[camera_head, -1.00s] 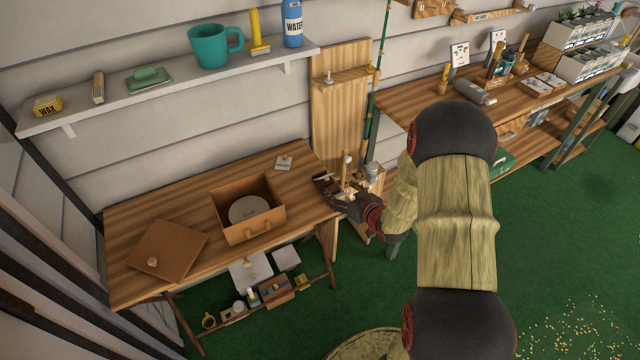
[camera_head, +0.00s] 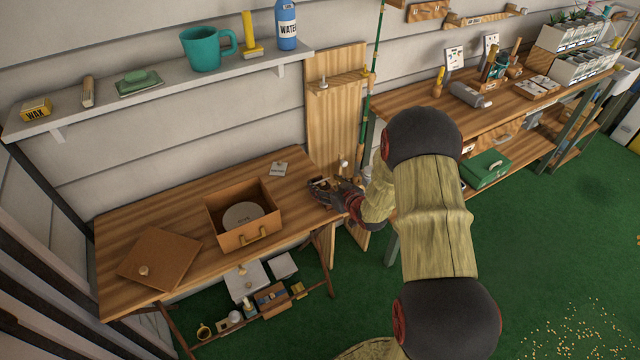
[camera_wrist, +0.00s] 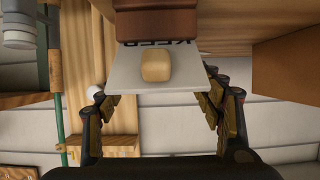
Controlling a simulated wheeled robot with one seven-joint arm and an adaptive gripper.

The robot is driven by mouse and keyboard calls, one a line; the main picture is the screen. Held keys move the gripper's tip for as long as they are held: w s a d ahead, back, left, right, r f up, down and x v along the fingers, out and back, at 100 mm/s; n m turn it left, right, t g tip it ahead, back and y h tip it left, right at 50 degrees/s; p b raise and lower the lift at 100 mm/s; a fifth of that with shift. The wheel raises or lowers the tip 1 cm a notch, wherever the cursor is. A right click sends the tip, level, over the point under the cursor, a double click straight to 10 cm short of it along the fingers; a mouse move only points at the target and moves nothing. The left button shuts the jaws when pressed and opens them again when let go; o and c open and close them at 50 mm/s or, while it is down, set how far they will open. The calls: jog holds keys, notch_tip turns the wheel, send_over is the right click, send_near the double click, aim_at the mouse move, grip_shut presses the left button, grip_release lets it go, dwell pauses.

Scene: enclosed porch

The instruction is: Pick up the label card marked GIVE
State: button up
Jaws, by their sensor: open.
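In the wrist view a pale label card (camera_wrist: 125,77) with a tan block-like knob (camera_wrist: 157,66) is between my open fingers. Dark lettering along its upper edge is upside down and partly covered by a brown block (camera_wrist: 155,24); it looks more like KEEP than GIVE. My gripper (camera_wrist: 160,90) also shows in the head view (camera_head: 318,184), at the table's right end, where its fingers hide what is between them. Another small pale card (camera_head: 279,171) with a knob lies near the table's back edge, left of my gripper; its marking is too small to read.
An open wooden box (camera_head: 246,236) with a round grey disc inside stands on the table (camera_head: 180,218). A brown lid (camera_head: 160,255) lies to its left. A tall board (camera_head: 338,110) and green pole (camera_head: 371,85) stand behind my gripper. A shelf (camera_head: 160,98) runs above.

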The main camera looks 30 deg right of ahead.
jog(key=shift+c, duration=1)
jog(key=c, duration=0.7)
jog(key=shift+o, duration=0.2)
jog(key=shift+r, duration=0.15)
